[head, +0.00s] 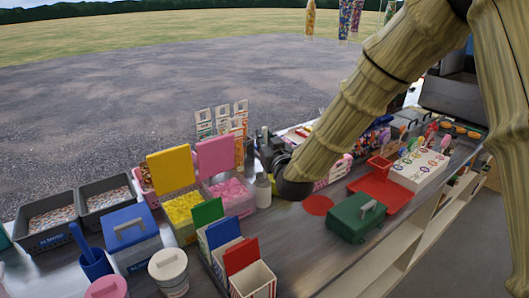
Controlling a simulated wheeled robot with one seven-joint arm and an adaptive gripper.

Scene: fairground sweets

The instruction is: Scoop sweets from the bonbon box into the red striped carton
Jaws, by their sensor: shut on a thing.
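A carton with a red back panel (242,258) and a pale, striped front stands at the bottom of the head view, open at the top. Behind it on the counter, an open clear box holds pink sweets (230,190) under a raised pink lid. To its left, an open box holds yellow sweets (182,208) under a raised yellow lid. I cannot read which is the bonbon box. My dark gripper (271,150) is just right of the pink box, partly hidden by my wrist. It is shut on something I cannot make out.
Blue (223,232) and green (207,212) cartons stand behind the red one. A blue-lidded box (131,236), grey trays and tubs fill the left. A green case (357,217) and red tray (383,191) lie right. A round red spot (318,205) marks bare counter.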

